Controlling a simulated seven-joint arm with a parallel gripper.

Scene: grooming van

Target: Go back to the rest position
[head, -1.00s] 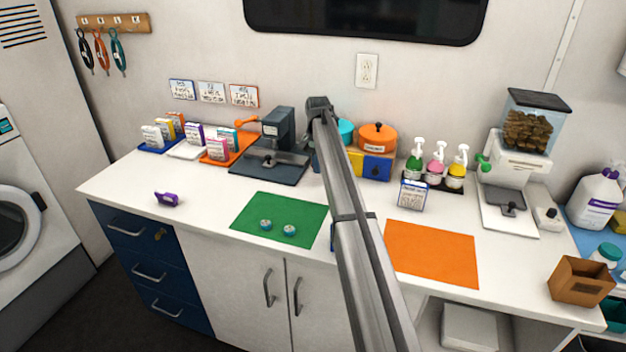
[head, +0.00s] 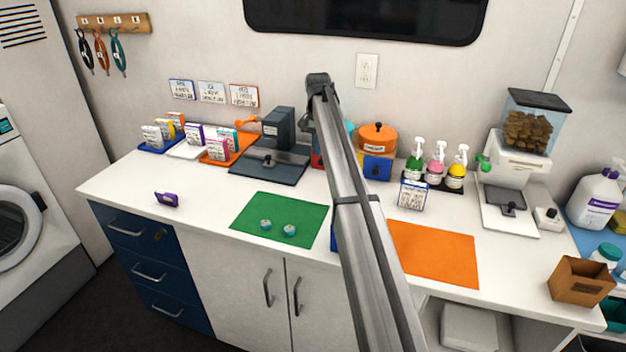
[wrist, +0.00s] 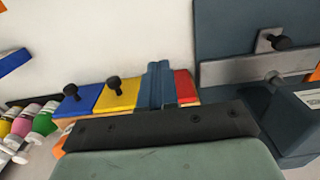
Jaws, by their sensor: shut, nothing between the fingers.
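My gripper (wrist: 160,84) shows in the wrist view as two blue-grey fingers side by side, shut and empty. They point toward the back of the counter, in front of a row of coloured blocks, between the yellow block (wrist: 118,95) and the red block (wrist: 185,86). In the head view my arm rises from the bottom across the middle of the picture, and my gripper is hidden behind it. The white counter (head: 205,190) lies below the arm.
A dark press (head: 277,130) stands left of my arm. Orange pot (head: 377,136), pump bottles (head: 436,168) and a kibble dispenser (head: 530,125) stand right. The green mat (head: 280,212) bears two small round things; the orange mat (head: 433,253) is bare. A purple item (head: 166,199) lies left.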

